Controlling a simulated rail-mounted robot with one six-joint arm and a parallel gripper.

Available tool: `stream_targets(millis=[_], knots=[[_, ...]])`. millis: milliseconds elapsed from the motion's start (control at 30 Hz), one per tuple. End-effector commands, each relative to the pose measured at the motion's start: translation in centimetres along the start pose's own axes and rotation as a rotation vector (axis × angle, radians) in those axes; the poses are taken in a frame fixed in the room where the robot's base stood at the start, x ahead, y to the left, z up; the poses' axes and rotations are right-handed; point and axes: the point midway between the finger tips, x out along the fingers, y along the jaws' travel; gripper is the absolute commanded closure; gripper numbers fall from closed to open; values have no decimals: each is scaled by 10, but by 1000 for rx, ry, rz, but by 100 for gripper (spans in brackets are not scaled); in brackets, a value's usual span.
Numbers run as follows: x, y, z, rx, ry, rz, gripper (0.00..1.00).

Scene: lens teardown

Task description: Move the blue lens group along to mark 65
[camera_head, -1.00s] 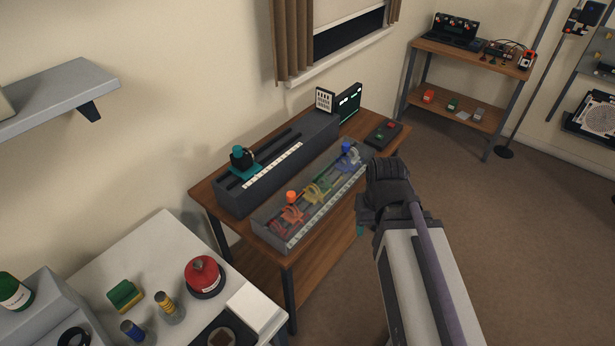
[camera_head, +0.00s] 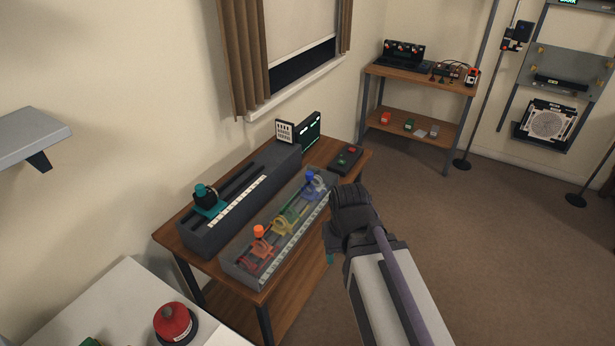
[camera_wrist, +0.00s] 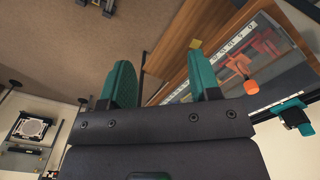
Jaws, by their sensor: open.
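The blue lens group (camera_head: 313,183) sits at the far end of a clear-walled lens rail box (camera_head: 238,272) with a white scale along its side. A yellow lens group (camera_head: 283,218) is in the middle and an orange-red one (camera_head: 259,247) at the near end. I cannot read mark 65. My gripper (camera_wrist: 162,85) is open and empty in the wrist view, its teal fingers apart. In the head view my arm hides most of it, to the right of the box. The orange knob (camera_wrist: 251,87) shows in the wrist view; the blue group does not.
Behind the box is a dark rail unit (camera_head: 266,165) with a teal carriage (camera_head: 207,203). A button box (camera_head: 345,159) and a small screen (camera_head: 307,131) stand at the table's far end. A white table (camera_head: 120,300) with a red container (camera_head: 174,324) is at lower left.

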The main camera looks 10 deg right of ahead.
Motion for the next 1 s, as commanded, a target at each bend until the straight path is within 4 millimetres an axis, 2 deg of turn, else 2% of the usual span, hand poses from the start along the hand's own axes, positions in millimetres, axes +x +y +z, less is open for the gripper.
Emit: stream_targets(millis=[400,467,533,567,600,667,700,800,900,1000], knots=[[2,0,0,0,0,0,43],[5,1,-12,2,0,0,43],[10,1,-57,3,6,-2,43],[12,1,-88,3,19,-4,43],[14,2,-136,-1,48,-8,43],[17,2,-210,-12,107,-14,43],[18,2,-258,-21,153,-17,43],[16,2,-352,-46,261,-21,43],[10,2,-400,-68,348,-22,43],[7,1,-403,-85,398,-19,43]])
